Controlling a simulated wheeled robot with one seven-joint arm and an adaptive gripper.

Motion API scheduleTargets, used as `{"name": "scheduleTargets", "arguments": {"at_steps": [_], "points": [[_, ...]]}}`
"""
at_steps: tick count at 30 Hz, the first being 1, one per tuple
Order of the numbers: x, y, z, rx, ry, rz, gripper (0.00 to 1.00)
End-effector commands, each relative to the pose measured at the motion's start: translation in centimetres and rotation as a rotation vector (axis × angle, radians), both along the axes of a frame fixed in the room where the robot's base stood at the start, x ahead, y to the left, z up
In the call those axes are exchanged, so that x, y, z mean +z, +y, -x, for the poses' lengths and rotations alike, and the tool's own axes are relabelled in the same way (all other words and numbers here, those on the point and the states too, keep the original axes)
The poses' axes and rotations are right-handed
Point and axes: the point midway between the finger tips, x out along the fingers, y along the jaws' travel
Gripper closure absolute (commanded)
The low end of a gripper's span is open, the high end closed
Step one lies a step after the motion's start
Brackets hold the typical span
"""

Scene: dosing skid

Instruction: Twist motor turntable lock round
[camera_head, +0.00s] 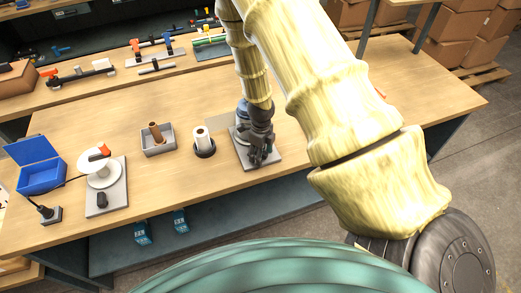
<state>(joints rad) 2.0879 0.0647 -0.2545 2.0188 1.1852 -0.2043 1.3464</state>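My gripper (258,157), dark grey, points down over a square grey base plate (272,158) near the front edge of the bench, right of centre. A pale blue-grey device on this plate shows only in part behind the gripper. The gripper hides most of it, so I cannot make out a lock or whether the fingers touch it. The fingers are too small to tell open from shut. No part is clearly recognisable as the motor turntable lock.
On the wooden bench (95,118) stand a white roll (202,138) on a dark base, a grey bin (159,147) with a brown cylinder, a white spool-like stand (103,173) with an orange part, and a blue open box (42,178). The bench's right side is mostly clear.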

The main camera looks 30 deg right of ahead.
Motion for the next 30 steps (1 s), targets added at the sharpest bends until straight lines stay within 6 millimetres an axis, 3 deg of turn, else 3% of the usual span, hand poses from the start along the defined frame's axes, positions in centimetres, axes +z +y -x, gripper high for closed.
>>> {"name": "scheduleTargets", "arguments": {"at_steps": [7,30], "points": [[0.7,0.0,0.0,0.0,0.0,0.0,0.43],[6.6,0.0,0.0,0.001,0.0,-0.001,0.43]]}}
